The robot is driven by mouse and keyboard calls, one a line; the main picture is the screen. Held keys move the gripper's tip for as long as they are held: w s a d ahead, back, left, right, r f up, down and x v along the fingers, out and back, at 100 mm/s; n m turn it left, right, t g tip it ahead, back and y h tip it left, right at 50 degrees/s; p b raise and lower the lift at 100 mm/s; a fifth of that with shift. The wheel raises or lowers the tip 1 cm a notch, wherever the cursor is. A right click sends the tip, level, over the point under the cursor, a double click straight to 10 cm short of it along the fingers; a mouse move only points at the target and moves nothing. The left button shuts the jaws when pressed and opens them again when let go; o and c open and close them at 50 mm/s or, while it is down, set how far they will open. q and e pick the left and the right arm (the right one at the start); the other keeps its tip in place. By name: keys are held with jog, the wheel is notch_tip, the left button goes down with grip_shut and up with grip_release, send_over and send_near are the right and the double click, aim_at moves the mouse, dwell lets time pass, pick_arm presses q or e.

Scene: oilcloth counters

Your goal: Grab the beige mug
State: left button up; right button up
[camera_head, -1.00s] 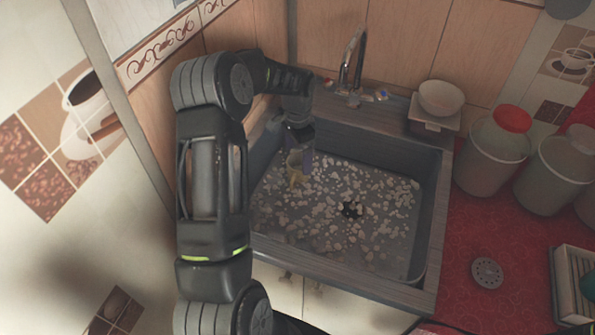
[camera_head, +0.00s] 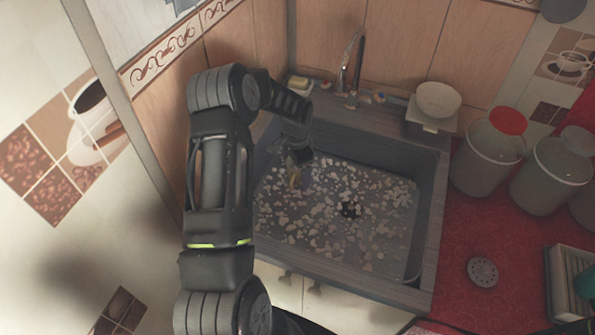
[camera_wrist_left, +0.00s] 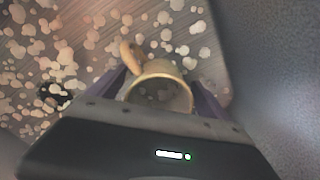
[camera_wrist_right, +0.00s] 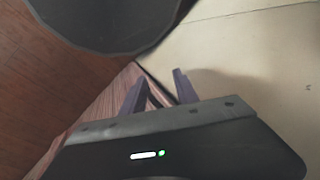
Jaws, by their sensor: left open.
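The beige mug (camera_head: 293,179) is in the sink, towards its left side, and is mostly hidden by my left gripper (camera_head: 298,163) in the head view. In the left wrist view the mug (camera_wrist_left: 161,72) has its open rim facing the camera and its handle (camera_wrist_left: 131,56) pointing up and left. The mug lies between the two spread fingers of my left gripper (camera_wrist_left: 155,92), which is open around it. I cannot tell whether the fingers touch it.
A white bowl (camera_head: 438,99) sits at the back right corner. Lidded jars (camera_head: 487,160) stand on the red counter (camera_head: 450,265).

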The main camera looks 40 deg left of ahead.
dwell(0.5)
pick_arm(q)
jog(key=c, duration=1.9)
jog(key=shift+o, duration=0.2)
jog(key=shift+r, duration=0.2)
notch_tip(320, 180, up, 10)
jog(key=b, duration=0.1)
jog(key=shift+f+b, duration=0.15)
jog(key=shift+b, duration=0.25)
